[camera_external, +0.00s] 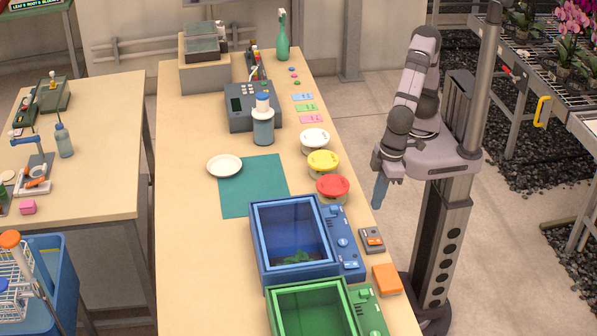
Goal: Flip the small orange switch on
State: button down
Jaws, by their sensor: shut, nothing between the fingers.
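A small grey-brown switch box with orange on its top (372,239) sits at the right edge of the long table, just right of the blue bin's control panel. The position of its switch is too small to tell. A plain orange block (387,279) lies in front of it. My gripper (379,204) points down beside the table's right edge, behind and slightly right of the switch box, apart from it. It is shut, with nothing held.
The blue bin (258,240) and green bin (276,318) fill the table's front. Tubs with red (333,185), yellow (323,160) and white (314,136) lids line the right edge behind them. A teal mat (262,178) and plate (224,166) lie left.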

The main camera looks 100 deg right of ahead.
aim_at(370, 244)
jog(key=shift+s+a, duration=0.15)
jog(key=shift+s, duration=0.65)
jog(key=shift+f, duration=0.1)
jog(key=f+p, duration=0.1)
jog(key=f, duration=0.3)
jog(key=w+f+p, duration=0.1)
jog(key=f, duration=0.4)
jog(key=w+f+p, duration=0.1)
jog(key=f+p, duration=0.1)
jog(key=f, duration=0.2)
jog(key=shift+f, duration=0.35)
jog(key=shift+w+f+b, duration=0.15)
jog(key=shift+f+b, duration=0.15)
jog(key=shift+r, duration=0.1)
jog(key=shift+s, duration=0.2)
